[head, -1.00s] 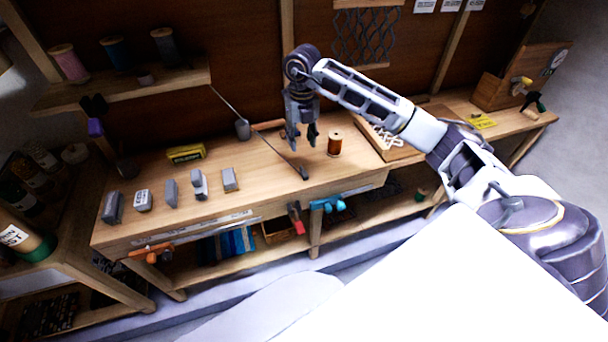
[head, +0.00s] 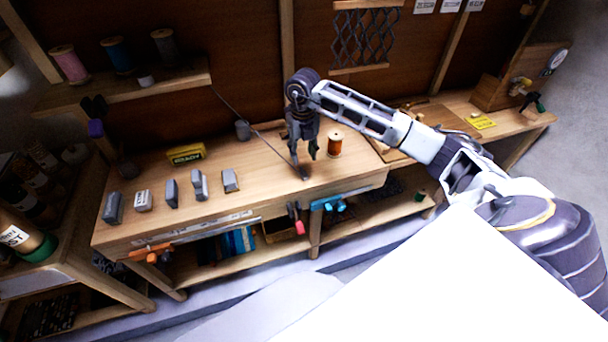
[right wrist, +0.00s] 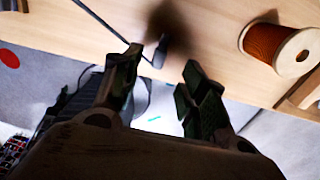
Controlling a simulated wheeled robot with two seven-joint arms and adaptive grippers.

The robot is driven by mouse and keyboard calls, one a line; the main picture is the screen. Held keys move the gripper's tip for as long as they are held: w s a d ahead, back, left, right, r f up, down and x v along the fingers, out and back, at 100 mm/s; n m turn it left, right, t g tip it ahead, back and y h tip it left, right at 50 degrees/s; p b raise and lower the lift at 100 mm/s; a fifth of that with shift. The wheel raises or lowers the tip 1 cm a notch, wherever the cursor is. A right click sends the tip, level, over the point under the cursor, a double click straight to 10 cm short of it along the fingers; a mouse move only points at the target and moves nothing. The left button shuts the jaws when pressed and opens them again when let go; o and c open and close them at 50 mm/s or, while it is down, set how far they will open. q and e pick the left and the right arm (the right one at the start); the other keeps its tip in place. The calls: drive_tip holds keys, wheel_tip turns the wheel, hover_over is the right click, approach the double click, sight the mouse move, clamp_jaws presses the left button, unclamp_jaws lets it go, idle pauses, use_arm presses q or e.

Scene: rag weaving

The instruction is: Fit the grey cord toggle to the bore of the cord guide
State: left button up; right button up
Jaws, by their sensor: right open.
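My right gripper (head: 304,154) is open and empty, pointing down over the front middle of the bench. In the right wrist view its two fingers (right wrist: 162,64) stand apart, with the dark end of a thin rod showing between them. I cannot tell which piece is the cord toggle or the cord guide, and no bore is discernible. My left gripper is out of view.
An orange thread spool (head: 334,145) stands just right of my right gripper; it also shows in the right wrist view (right wrist: 271,43). A yellow box (head: 186,154) and a grey cylinder (head: 243,130) are further back. The bench (head: 270,188) is clear between the blocks and gripper.

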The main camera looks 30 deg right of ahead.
sight(303, 171)
wheel_tip(303, 171, down, 2)
drive_tip(key=shift+f, duration=0.4)
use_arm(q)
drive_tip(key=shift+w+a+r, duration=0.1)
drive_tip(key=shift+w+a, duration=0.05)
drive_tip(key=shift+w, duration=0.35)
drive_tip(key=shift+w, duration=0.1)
use_arm(e)
drive_tip(key=shift+f, duration=0.15)
drive_tip(key=shift+f, duration=0.6)
drive_tip(key=shift+d+f+p, duration=0.1)
drive_tip(key=shift+f+p, duration=0.4)
drive_tip(key=shift+f, duration=1.4)
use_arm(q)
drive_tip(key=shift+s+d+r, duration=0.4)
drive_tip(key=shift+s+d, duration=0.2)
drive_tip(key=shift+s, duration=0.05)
